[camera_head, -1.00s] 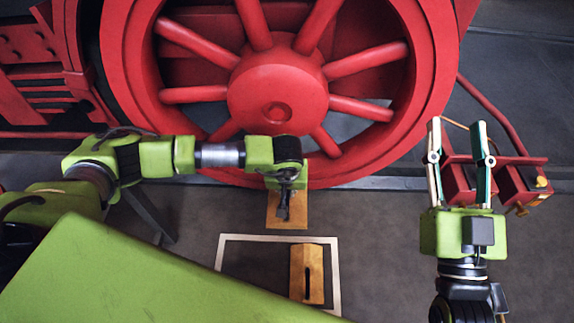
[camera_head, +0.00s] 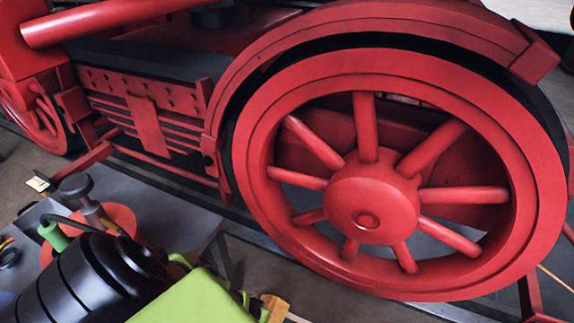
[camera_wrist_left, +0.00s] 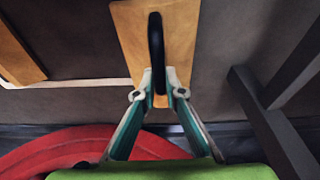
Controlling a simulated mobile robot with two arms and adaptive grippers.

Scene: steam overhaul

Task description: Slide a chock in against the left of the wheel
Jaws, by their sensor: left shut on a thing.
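The big red wheel (camera_head: 368,205) stands on the rail in the head view; part of its rim (camera_wrist_left: 70,148) shows at the lower left of the left wrist view. A wooden chock (camera_wrist_left: 128,28) with a black handle (camera_wrist_left: 155,45) is at the top middle of the wrist view. My left gripper (camera_wrist_left: 158,88) is shut on that handle. In the head view only a small wooden corner (camera_head: 274,307) shows past my green arm parts, and the left fingers are hidden. The gap between chock and wheel cannot be judged. My right gripper is out of view.
Another wooden block (camera_wrist_left: 18,55) lies beside a white floor line (camera_wrist_left: 65,83) in the wrist view. Dark legs (camera_wrist_left: 272,100) stand close on the right there. A grey table (camera_head: 175,215) with a black cylinder and small items stands at the head view's lower left.

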